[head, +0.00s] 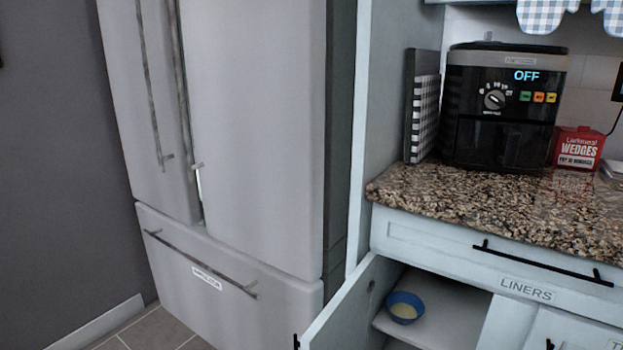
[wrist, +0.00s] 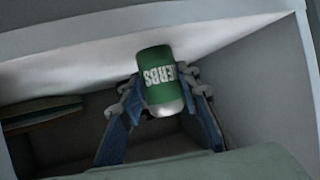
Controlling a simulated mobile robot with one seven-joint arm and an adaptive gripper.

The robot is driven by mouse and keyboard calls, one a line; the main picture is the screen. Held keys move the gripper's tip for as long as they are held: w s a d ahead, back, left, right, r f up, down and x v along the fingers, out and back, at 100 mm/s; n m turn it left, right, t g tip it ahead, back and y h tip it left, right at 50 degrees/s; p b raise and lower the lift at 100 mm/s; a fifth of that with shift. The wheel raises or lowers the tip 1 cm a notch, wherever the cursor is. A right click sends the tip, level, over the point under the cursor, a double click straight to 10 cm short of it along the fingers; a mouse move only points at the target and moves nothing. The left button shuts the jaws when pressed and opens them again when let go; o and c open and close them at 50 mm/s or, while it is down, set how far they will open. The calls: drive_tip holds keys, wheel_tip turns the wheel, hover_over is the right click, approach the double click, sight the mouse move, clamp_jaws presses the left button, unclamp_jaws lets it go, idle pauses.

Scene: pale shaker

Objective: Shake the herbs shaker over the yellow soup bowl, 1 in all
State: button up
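The gripper and shaker do not show in the head view. A blue bowl with pale yellow contents (head: 404,307) sits on a white shelf inside the open lower cabinet in the head view. I cannot make out the bowl in the wrist view.
The cabinet door (head: 345,312) stands open at the left of the bowl. A granite counter (head: 500,215) above carries an air fryer (head: 505,105) and a red wedges box (head: 577,148). A fridge (head: 255,130) is at left. Pale walls surround the gripper's view, with flat greenish items (wrist: 42,112) at left.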

clamp_jaws()
drive_tip(key=shift+r, duration=0.1)
drive_tip(key=shift+r+p, duration=2.45)
drive_tip(key=shift+r, duration=0.55)
drive_tip(key=shift+f, duration=0.1)
